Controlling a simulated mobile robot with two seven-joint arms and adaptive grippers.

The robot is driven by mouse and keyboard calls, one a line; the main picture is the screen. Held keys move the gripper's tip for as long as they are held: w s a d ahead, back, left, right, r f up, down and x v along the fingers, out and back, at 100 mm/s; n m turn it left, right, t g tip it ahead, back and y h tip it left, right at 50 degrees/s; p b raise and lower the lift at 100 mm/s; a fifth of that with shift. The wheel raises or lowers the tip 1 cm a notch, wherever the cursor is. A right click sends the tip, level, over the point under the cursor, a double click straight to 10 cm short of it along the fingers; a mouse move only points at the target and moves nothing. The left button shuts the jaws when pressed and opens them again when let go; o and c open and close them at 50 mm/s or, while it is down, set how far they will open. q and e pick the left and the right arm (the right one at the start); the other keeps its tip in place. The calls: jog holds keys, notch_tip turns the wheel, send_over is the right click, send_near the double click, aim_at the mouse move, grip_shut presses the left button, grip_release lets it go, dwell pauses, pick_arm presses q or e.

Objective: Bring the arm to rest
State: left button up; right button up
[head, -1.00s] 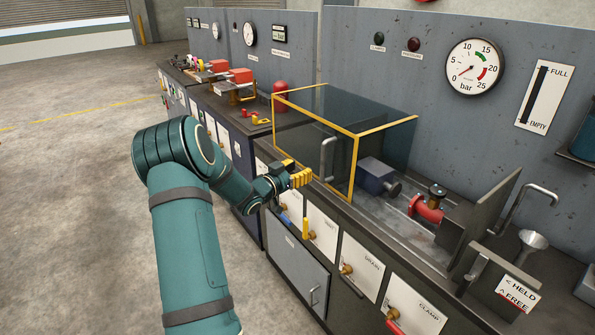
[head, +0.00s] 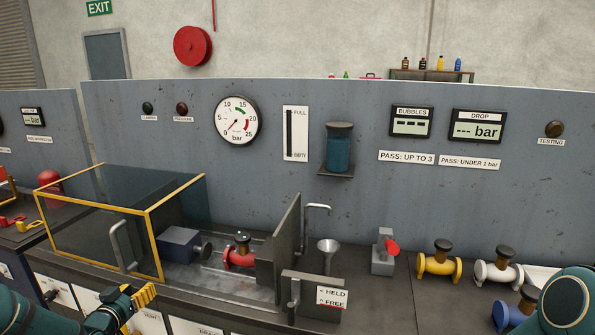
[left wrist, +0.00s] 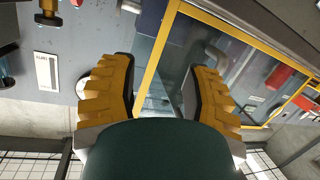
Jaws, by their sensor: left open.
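My left gripper (head: 143,294) is at the lower left of the head view, in front of the bench edge and below the yellow-framed clear cover (head: 148,238). In the left wrist view its yellow fingers (left wrist: 158,88) stand apart with nothing between them. The cover's grey handle (head: 122,246) is apart from the gripper in the head view. It also shows beyond the right-hand finger in the left wrist view (left wrist: 215,54). Part of my right arm (head: 566,303) is at the lower right. My right gripper is not in view.
A red flanged spool (head: 240,254) sits on the bench right of the cover, beside an upright grey plate (head: 287,240). Yellow (head: 439,263), white (head: 498,268) and blue (head: 513,312) spools stand near my right arm.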

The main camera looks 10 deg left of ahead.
pick_arm(q)
jog(key=d+f+g, duration=0.1)
jog(key=d+f, duration=0.1)
jog(key=d, duration=0.1)
jog(key=w+d+f+h, duration=0.1)
jog(key=d+f, duration=0.1)
jog(key=d, duration=0.2)
jog(key=d+f+g, duration=0.1)
jog(key=d+f, duration=0.2)
jog(key=d, duration=0.1)
jog(key=shift+w+d+n+g+h, duration=0.1)
jog(key=shift+w+n+g+h, duration=0.05)
jog(key=shift+n+g+h, duration=0.15)
jog(key=s+d+f+g+h, duration=0.1)
jog(key=s+d+f+g, duration=0.1)
jog(key=d+f, duration=0.35)
jog(key=s+d+f+g+h, duration=0.1)
jog(key=s+d+f+g, duration=0.1)
jog(key=d, duration=0.7)
jog(key=s+d+f+m+g, duration=0.1)
jog(key=s+d+f+g, duration=0.2)
jog(key=s+d, duration=0.5)
jog(key=s+d+f+m+g+h, duration=0.1)
jog(key=s+d+f+g, duration=0.2)
jog(key=s+d, duration=0.5)
jog(key=shift+s+d+g+h, duration=0.15)
jog(key=shift+s+g+h, duration=0.15)
jog(key=shift+s+g, duration=0.75)
